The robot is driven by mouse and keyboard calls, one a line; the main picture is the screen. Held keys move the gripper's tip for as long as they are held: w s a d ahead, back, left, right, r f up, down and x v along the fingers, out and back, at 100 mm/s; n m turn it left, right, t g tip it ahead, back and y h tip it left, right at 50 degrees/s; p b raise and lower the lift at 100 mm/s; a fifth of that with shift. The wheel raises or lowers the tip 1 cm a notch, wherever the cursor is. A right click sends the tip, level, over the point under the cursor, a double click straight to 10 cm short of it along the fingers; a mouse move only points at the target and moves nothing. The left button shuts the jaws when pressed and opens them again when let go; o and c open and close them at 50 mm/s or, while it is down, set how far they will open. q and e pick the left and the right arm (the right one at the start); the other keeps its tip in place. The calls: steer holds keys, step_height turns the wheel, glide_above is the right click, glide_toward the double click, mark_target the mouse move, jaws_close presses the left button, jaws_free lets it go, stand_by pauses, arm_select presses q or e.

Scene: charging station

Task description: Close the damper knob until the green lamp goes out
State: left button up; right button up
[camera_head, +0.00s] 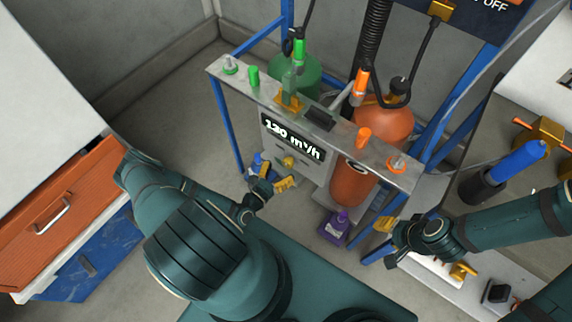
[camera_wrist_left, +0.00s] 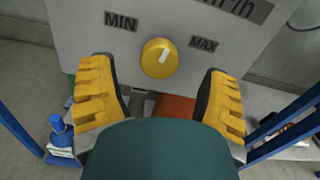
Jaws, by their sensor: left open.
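The damper knob (camera_wrist_left: 159,57) is a round yellow dial with a white mark on a grey panel, between the MIN and MAX labels. Its mark points up and slightly right. It also shows in the head view (camera_head: 289,161), below a display (camera_head: 292,139) with lit digits in m³/h. My left gripper (camera_head: 273,177) is open in front of the panel. In the left wrist view its yellow-padded fingers stand apart, either side of and below the knob, not gripping it. Green fittings (camera_head: 230,65) stand on the rack top; I cannot tell which is the lamp or whether it is lit.
A green cylinder (camera_head: 295,76) and an orange cylinder (camera_head: 385,130) stand behind the metal rack (camera_head: 214,70) with blue posts. A purple bottle (camera_head: 337,225) stands low beside the panel. My right gripper (camera_head: 380,240) is right of it, its fingers unclear. An orange-and-blue drawer cabinet (camera_head: 75,225) is at left.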

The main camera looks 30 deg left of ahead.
mark_target(286, 165)
arm_select(q)
steer(key=shift+w+d, duration=0.15)
steer(key=shift+w, duration=1.75)
steer(key=c, duration=1.2)
